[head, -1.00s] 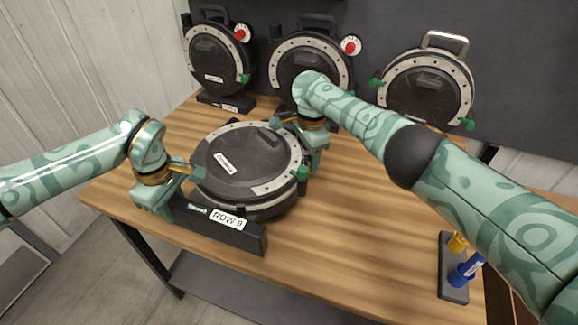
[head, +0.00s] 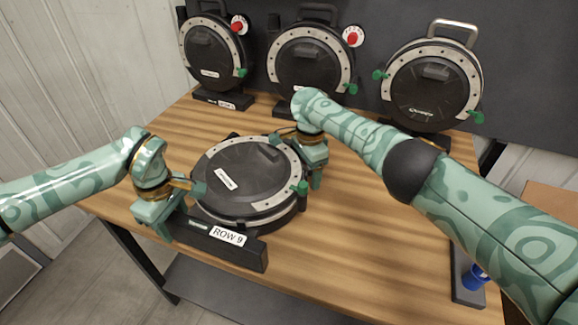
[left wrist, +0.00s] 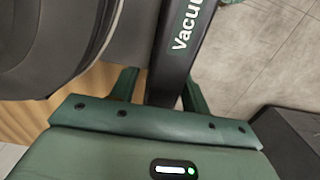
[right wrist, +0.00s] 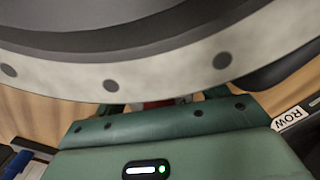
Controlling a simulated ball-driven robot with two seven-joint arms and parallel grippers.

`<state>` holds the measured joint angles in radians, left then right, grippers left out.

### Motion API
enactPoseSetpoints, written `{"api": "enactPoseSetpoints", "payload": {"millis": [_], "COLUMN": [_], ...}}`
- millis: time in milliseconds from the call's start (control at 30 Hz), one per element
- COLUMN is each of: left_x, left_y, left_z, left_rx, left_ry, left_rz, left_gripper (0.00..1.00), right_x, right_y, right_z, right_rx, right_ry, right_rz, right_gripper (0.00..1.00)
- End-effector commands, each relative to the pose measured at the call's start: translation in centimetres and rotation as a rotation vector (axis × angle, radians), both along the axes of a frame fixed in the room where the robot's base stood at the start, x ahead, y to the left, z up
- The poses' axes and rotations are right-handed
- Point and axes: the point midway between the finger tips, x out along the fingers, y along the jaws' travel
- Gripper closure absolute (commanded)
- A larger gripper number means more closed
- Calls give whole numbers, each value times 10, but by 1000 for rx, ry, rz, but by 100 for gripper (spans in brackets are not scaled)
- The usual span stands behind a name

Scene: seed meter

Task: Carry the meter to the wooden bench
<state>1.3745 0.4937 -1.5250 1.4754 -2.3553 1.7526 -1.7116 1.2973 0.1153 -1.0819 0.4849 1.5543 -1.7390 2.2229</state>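The meter (head: 245,172) is a black round disc with a grey studded rim, lying flat on the wood-topped table (head: 355,225). A dark bar marked ROW 9 (head: 205,243) runs along its near side. My left gripper (head: 185,208) is at the bar's left part. In the left wrist view, the fingers (left wrist: 160,90) stand apart on both sides of the lettered bar, with a gap on one side. My right gripper (head: 292,138) is at the meter's far right edge. In the right wrist view, its fingers (right wrist: 152,104) are apart beneath the rim, partly hidden by it.
Several similar meters stand upright at the back (head: 210,55), (head: 308,65), (head: 432,85). A dark rack with a blue part (head: 475,277) is at the table's right end, partly behind my right arm. A brown surface (head: 553,203) shows at the right edge. The table's middle right is clear.

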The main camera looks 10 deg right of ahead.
Motion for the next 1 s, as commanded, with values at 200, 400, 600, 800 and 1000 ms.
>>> {"api": "enactPoseSetpoints", "payload": {"millis": [200, 400, 600, 800, 1000], "left_x": [0, 1, 2, 2, 1], "left_y": [0, 1, 0, 0, 0], "left_z": [3, 23, 71, 108, 123], "left_rx": [0, 0, 1, 0, 0], "left_ry": [-2, -6, -8, -5, -4], "left_rz": [1, 1, 0, 1, 0], "left_gripper": [51, 51, 51, 51, 51], "right_x": [1, 0, 1, 1, 1], "right_y": [0, -1, -1, -1, -1], "right_z": [3, 3, 3, 3, 9], "right_rx": [0, -2, -2, -2, 0], "right_ry": [-3, -2, -2, -2, -2], "right_rz": [0, -1, -1, -1, -1], "right_gripper": [24, 24, 24, 24, 24]}}
